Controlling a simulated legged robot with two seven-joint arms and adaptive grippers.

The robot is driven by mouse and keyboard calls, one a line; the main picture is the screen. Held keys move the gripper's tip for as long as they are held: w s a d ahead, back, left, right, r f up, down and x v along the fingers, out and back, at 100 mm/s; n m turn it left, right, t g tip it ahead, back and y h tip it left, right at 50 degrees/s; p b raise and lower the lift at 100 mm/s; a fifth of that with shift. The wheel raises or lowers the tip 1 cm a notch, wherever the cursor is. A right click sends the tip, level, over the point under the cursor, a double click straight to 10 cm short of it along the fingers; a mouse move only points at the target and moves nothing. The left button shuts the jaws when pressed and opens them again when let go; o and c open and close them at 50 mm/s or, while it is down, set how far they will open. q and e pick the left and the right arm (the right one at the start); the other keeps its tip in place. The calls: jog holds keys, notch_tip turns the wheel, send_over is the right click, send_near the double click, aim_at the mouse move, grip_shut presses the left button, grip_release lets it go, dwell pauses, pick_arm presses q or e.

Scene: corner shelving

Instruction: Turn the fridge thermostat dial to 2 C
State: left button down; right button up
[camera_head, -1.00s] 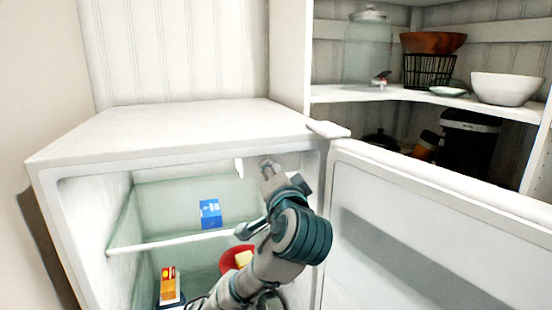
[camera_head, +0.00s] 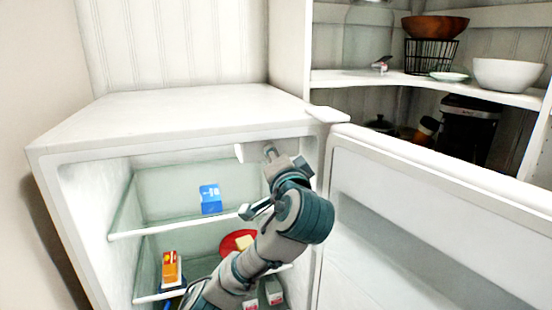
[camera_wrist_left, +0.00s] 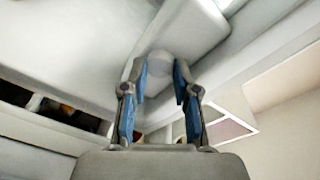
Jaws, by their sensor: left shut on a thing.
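The white fridge (camera_head: 190,105) stands with its door (camera_head: 430,200) swung open to the right. A small white thermostat housing (camera_head: 252,152) hangs under the fridge ceiling, near the top front. My left gripper (camera_head: 271,152) reaches up to it inside the fridge. In the left wrist view, the fingers of the left gripper (camera_wrist_left: 161,72) are on either side of a pale round dial (camera_wrist_left: 159,61) and shut on it. The fingers partly hide the dial, and no marks or temperature setting can be read. In the head view the dial cannot be made out. My right gripper is not in view.
Inside the fridge are a blue box (camera_head: 210,199) on the upper glass shelf, a red plate (camera_head: 232,241) with a yellow piece, and an orange carton (camera_head: 171,268) lower down. Corner shelving with a white bowl (camera_head: 508,74) stands behind the door.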

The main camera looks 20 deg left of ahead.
pick_arm(q)
jog(key=shift+w+f+m, duration=0.1)
jog(key=shift+f+m, duration=0.2)
jog(key=shift+f, duration=0.05)
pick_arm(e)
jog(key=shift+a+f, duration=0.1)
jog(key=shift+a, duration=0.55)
